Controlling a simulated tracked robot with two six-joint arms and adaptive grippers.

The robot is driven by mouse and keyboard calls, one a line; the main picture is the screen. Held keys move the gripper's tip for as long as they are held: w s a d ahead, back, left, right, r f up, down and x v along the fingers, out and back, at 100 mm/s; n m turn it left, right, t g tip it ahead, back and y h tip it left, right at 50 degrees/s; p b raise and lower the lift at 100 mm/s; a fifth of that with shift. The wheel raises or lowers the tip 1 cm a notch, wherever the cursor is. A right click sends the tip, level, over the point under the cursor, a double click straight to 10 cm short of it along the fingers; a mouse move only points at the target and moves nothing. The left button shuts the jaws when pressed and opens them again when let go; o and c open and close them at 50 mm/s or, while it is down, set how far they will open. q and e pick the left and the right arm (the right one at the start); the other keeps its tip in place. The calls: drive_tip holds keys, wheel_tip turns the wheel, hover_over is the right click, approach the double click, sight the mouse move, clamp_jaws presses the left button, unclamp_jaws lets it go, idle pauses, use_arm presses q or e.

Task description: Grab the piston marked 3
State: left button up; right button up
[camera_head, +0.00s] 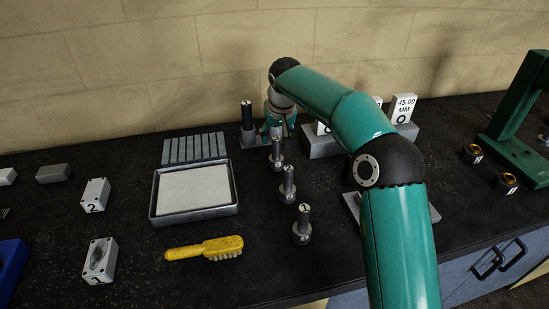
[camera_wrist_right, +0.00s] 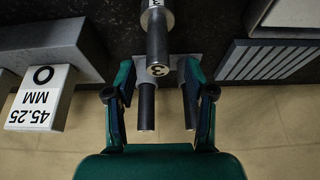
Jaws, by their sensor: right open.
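Piston 2 (camera_head: 288,184) and piston 1 (camera_head: 302,225) stand upright nearer me. My left gripper is out of view.
Another upright rod (camera_head: 247,118) stands left of my right gripper; it shows near the finger on the right in the wrist view (camera_wrist_right: 190,108). A 45.00 MM block (camera_head: 403,107) stands right. A tray (camera_head: 152,211), ribbed plate (camera_head: 195,148) and yellow brush (camera_head: 205,249) lie left.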

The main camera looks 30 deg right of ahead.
sight(275, 144)
drive_tip(key=p+x, duration=0.1)
drive_tip(key=x, duration=0.4)
drive_tip(key=shift+s+f, duration=0.15)
drive_tip(key=shift+c, duration=0.2)
clamp_jaws()
